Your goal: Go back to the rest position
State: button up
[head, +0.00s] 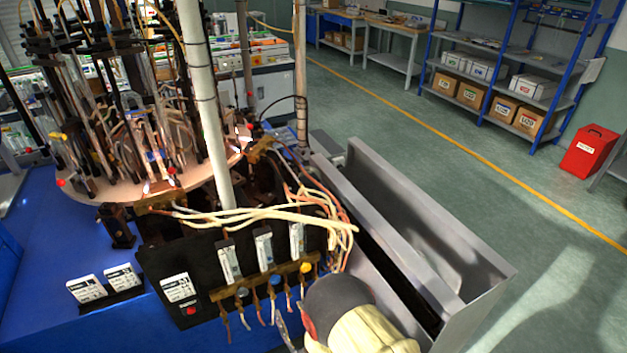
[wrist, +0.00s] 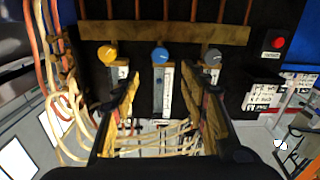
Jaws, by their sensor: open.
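My gripper (wrist: 168,92) is open and empty in the wrist view, its two fingers reaching in from the lower left and lower right. The black gas panel lies beyond the fingers, with a yellow knob (wrist: 107,53), a blue knob (wrist: 159,54) and a grey knob (wrist: 211,57) in a row. The blue knob appears between the fingers, with no visible grip on it. In the head view, my rounded wrist is low in front of the panel (head: 160,262), and most of the gripper is hidden or cut off at the bottom edge.
Flow tubes (head: 264,248) stand above the knobs, with loose hoses (head: 270,212) over the panel. A red button (wrist: 278,42) is on the panel. A round burner table (head: 100,192) stands behind. A grey metal trough (head: 400,220) lies right of my arm; open floor (head: 420,150) is beyond.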

jog(key=s+d+f+g+h, duration=0.2)
jog(key=s+f+g, duration=0.15)
jog(key=f, duration=0.45)
jog(key=s+d+f+g+h, duration=0.25)
jog(key=f+g, duration=0.25)
jog(key=f, duration=0.3)
jog(key=s+d+r+m+h, duration=0.1)
jog(key=s+d+r, duration=0.3)
jog(key=r, duration=1.2)
jog(key=s+d+r+m+g+h, duration=0.1)
jog(key=s+d+r, duration=0.4)
jog(key=d+r, duration=0.8)
jog(key=s+d+r+m+h, duration=0.2)
jog(key=d+r, duration=0.6)
jog(key=r, duration=1.3)
jog(key=s+m, duration=0.2)
jog(key=m, duration=0.1)
jog(key=shift+s+d+r+h, duration=0.15)
jog(key=shift+s+r+h, duration=0.1)
jog(key=shift+s+h, duration=0.1)
jog(key=shift+w+d, duration=0.15)
jog(key=shift+c, duration=0.4)
